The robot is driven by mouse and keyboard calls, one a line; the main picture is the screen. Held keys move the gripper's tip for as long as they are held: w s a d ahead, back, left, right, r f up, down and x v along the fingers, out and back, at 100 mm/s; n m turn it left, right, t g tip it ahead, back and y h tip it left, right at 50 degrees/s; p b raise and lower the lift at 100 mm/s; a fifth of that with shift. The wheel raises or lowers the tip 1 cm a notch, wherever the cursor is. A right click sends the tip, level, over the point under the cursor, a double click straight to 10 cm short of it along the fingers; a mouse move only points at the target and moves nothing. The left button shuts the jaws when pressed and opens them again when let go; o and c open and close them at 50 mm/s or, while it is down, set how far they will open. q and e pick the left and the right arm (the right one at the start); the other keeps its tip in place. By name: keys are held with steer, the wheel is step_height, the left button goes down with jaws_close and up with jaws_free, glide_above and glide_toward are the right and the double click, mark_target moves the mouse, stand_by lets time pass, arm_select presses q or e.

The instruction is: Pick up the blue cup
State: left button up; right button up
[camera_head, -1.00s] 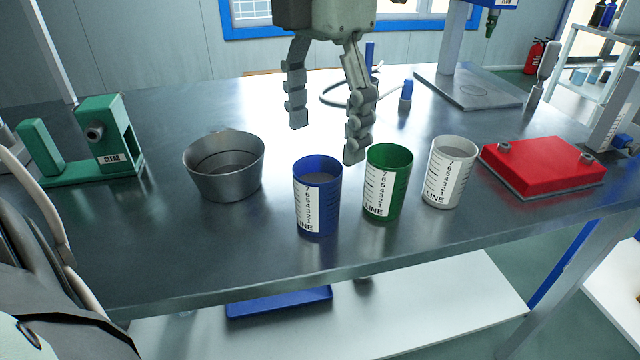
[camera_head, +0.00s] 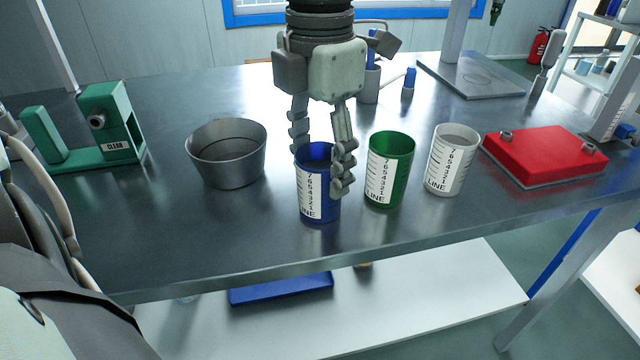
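The blue cup (camera_head: 317,207) stands upright on the metal table, with a white scale label on its front. My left gripper (camera_head: 322,166) comes down over it from above with its fingers spread. One finger is at the cup's left rear rim, and the other is in front of its right side, hiding part of the rim and wall. The fingers look open around the cup; contact is not clear. My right gripper is not in view.
A green cup (camera_head: 390,172) stands close to the right of the blue cup, with a white cup (camera_head: 450,162) beyond. A grey metal bowl (camera_head: 228,168) is on the left. A red block (camera_head: 545,155) and a green fixture (camera_head: 112,125) stand farther out. The table's front edge is clear.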

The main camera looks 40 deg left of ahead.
arm_select(q)
steer(key=c, duration=0.7)
steer(key=shift+r, duration=0.15)
